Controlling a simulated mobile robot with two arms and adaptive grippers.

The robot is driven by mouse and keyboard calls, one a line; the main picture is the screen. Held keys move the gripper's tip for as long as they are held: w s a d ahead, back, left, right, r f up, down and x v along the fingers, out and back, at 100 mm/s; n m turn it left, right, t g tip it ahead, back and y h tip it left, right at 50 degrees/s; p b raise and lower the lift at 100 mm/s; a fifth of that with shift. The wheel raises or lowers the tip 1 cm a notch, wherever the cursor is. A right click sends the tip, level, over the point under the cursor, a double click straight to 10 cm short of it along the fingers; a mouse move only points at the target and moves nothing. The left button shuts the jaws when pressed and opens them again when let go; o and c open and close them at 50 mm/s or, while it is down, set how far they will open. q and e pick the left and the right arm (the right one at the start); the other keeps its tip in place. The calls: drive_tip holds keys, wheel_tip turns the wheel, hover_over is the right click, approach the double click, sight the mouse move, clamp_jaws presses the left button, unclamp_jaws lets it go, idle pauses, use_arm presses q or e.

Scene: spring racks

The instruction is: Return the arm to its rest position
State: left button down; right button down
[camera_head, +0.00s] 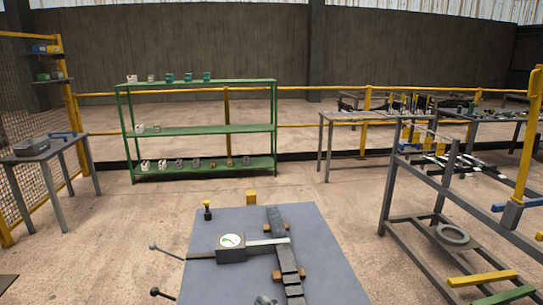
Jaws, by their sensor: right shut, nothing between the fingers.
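My right gripper (265,300) shows only as a small grey piece at the bottom edge, over the near part of the blue-grey table (330,285). It is shut and holds nothing; most of it and its arm are out of the picture. It is close to the lower end of a dark stack of flat bars (283,250), and I cannot tell whether they touch. My left gripper is not in view.
A dial device (230,241) with levers lies across the table, beside the bars. A green shelf (200,129) with small parts stands behind. A grey rack (465,200) with a ring (452,235) stands at right, a small table (47,151) at left. Floor between is clear.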

drive_tip(key=w+d+m+t+h, duration=0.1)
drive_tip(key=d+m+t+h, duration=0.4)
drive_tip(key=d+m+h, duration=0.3)
drive_tip(key=s+d+f+m+g+h, duration=0.3)
drive_tip(key=d+f+m+h, duration=0.1)
drive_tip(key=d+f+m, duration=0.15)
drive_tip(key=s+d+f+m+g+h, duration=0.3)
drive_tip(key=s+d+f+m+h, duration=0.15)
drive_tip(key=d+f, duration=0.2)
drive_tip(key=s+d+f+m+g+y, duration=0.1)
drive_tip(key=s+f+g, duration=0.35)
drive_tip(key=s, duration=0.45)
drive_tip(key=s+f+m+g+y, duration=0.1)
drive_tip(key=s+f+g, duration=0.35)
drive_tip(key=s, duration=0.55)
wheel_tip(320, 180, down, 26)
drive_tip(key=s+g, duration=0.2)
drive_tip(key=s+d+f, duration=0.3)
drive_tip(key=s+f, duration=1.2)
drive_tip(key=s, duration=0.1)
drive_tip(key=shift+g, duration=0.4)
drive_tip(key=shift+s+d+f, duration=0.1)
drive_tip(key=shift+d, duration=0.05)
